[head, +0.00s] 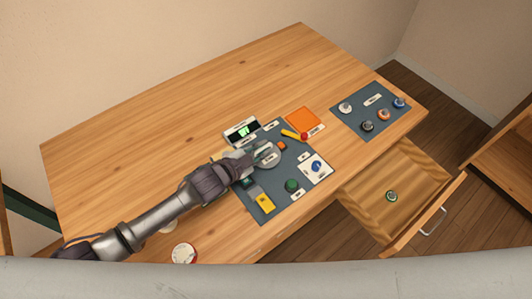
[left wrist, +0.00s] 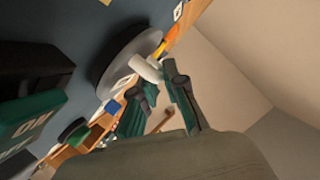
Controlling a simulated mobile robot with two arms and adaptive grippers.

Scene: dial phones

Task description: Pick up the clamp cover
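A grey round disc (head: 268,155) sits on the dark mat; it looks like the clamp cover, though I cannot be sure. In the left wrist view the disc (left wrist: 118,66) stands edge-on with a short white knob (left wrist: 146,69) sticking out. My left gripper (head: 250,153) is right at the disc's left side in the head view. In the left wrist view its two green-and-black fingers (left wrist: 156,80) are apart, with the tips beside the white knob. I cannot see firm contact. My right gripper is not in view.
The dark mat (head: 284,213) carries a yellow block (head: 265,203), a green knob (head: 292,185) and a blue dial (head: 316,167). A display (head: 242,131) and an orange square (head: 304,119) lie behind. A second mat (head: 348,128) holds several knobs. A drawer (head: 367,205) is open. The table's back is clear.

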